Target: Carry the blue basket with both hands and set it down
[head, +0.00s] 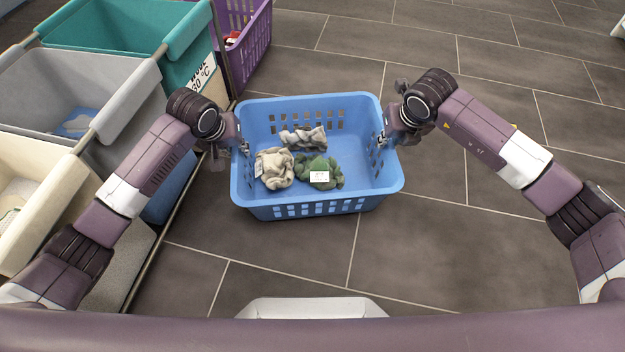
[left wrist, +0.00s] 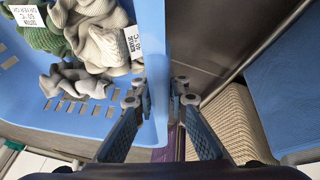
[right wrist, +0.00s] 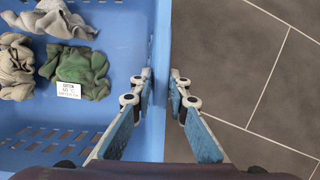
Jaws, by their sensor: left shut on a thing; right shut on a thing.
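The blue basket (head: 318,207) is in the middle of the head view, between my two arms, and looks level. Inside it lie a beige garment (head: 274,168), a grey-beige garment (head: 303,138) and a green garment (head: 322,172) with a white label. My left gripper (head: 243,146) is shut on the basket's left wall, one finger inside and one outside; the left wrist view shows this wall (left wrist: 153,60) between its fingers. My right gripper (head: 384,138) is shut on the right wall, which also shows between the fingers in the right wrist view (right wrist: 160,60).
A cart at left holds a cream bin (head: 60,172), a grey bin (head: 130,98) and a teal bin (head: 110,48), close beside my left arm. A purple basket (head: 252,50) stands behind them. Grey tiled floor (head: 460,215) is clear at right and behind the blue basket.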

